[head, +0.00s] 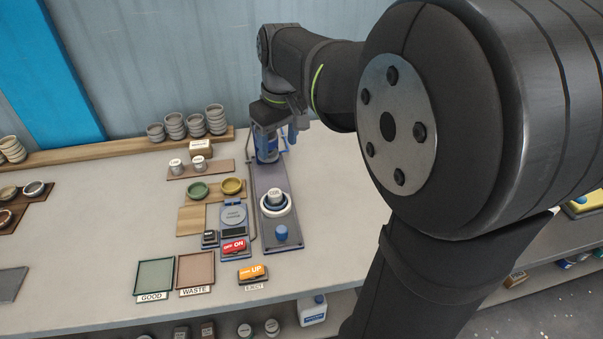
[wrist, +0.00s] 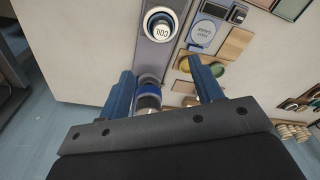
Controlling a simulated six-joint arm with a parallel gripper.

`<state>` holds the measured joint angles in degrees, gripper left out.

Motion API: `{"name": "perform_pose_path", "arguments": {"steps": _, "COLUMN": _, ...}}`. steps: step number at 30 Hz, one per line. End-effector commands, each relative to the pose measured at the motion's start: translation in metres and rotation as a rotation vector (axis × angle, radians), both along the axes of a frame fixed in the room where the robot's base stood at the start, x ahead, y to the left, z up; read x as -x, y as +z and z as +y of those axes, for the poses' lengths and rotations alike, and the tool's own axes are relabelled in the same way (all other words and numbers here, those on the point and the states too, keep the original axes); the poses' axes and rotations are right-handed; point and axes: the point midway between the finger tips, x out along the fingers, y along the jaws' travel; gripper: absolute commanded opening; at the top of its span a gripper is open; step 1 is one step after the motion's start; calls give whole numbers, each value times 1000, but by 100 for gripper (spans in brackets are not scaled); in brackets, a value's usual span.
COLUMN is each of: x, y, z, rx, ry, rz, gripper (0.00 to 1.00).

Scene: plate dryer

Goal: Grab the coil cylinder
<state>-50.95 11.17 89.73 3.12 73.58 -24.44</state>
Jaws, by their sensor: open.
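The coil cylinder (head: 275,194) is a small piece with a pale top labelled COIL. It sits upright in a white and blue ring on the long grey device (head: 267,181). In the wrist view the coil cylinder (wrist: 162,29) shows at the top, ahead of my fingers and apart from them. My gripper (wrist: 163,82) is open, with its two blue fingers spread and nothing held. A blue and silver cylindrical part (wrist: 148,93) of the device shows between and beyond the fingers. In the head view my gripper is over the far end of the device, its fingertips partly hidden.
Left of the device are a round gauge pad (head: 234,215), a red ON switch (head: 234,247) and green and yellow dishes (head: 198,190). A blue knob (head: 281,233) stands nearer the front.

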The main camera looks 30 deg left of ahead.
Motion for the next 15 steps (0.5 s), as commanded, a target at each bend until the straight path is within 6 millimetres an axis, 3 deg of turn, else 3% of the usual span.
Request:
{"name": "perform_pose_path", "arguments": {"steps": 5, "x": -8, "y": -2, "z": 4, "rx": -8, "ry": 70, "rz": -10, "gripper": 60}}
{"name": "perform_pose_path", "arguments": {"steps": 15, "x": -8, "y": -69, "z": 12, "rx": -6, "ry": 73, "rz": -9, "gripper": 60}}
